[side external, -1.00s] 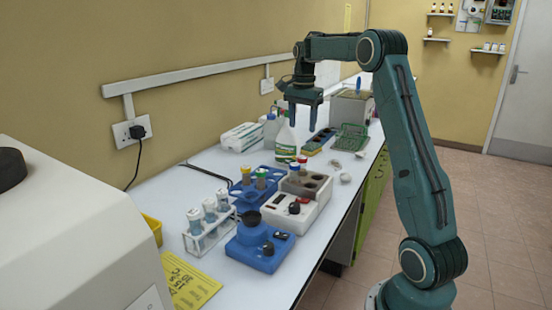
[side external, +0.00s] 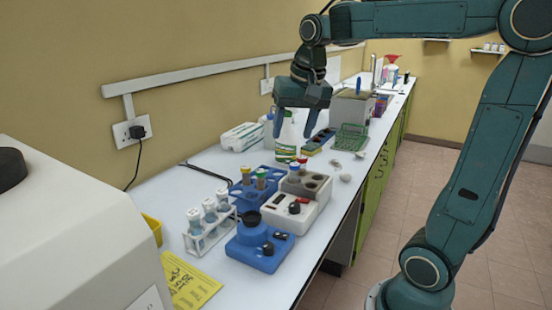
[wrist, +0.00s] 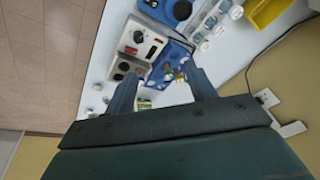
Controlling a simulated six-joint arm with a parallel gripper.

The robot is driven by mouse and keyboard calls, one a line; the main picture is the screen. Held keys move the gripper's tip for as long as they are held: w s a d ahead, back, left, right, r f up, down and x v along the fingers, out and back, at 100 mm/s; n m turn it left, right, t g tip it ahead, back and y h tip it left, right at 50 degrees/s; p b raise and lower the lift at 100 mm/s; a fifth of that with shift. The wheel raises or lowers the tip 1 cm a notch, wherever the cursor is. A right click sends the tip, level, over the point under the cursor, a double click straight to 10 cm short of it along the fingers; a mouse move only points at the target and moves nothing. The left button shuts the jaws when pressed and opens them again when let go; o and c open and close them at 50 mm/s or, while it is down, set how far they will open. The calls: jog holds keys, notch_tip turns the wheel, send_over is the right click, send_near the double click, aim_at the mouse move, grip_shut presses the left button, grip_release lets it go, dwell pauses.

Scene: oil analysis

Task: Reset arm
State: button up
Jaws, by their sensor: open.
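My gripper (side external: 292,122) is open and empty. In the side external view it hangs above the bench with its fingers pointing down, in front of a white bottle with a green label (side external: 285,143) that it partly covers. In the wrist view my gripper (wrist: 160,90) shows its two fingers spread apart, with the bench and equipment below. Nothing is between the fingers.
On the bench (side external: 215,160) stand a blue tube rack (side external: 283,180), a white heating block (side external: 297,211), a blue mixer (side external: 259,248), a clear vial rack (side external: 208,232) and a green wire basket (side external: 351,138). A large white machine (side external: 70,240) fills the left front.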

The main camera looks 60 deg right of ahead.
jog(key=s+a+f+n+t, duration=0.1)
jog(key=s+a+f+n, duration=0.2)
jog(key=s+a+n, duration=0.1)
jog(key=s+a+f+n+t+y, duration=0.1)
jog(key=s+a+f+n, duration=0.2)
jog(key=s+a, duration=0.3)
jog(key=s+n, duration=0.1)
jog(key=s, duration=0.2)
jog(key=shift+f+n+t, duration=0.15)
jog(key=shift+n+t, duration=0.15)
jog(key=shift+n, duration=0.1)
jog(key=shift+c, duration=0.3)
dwell(0.7)
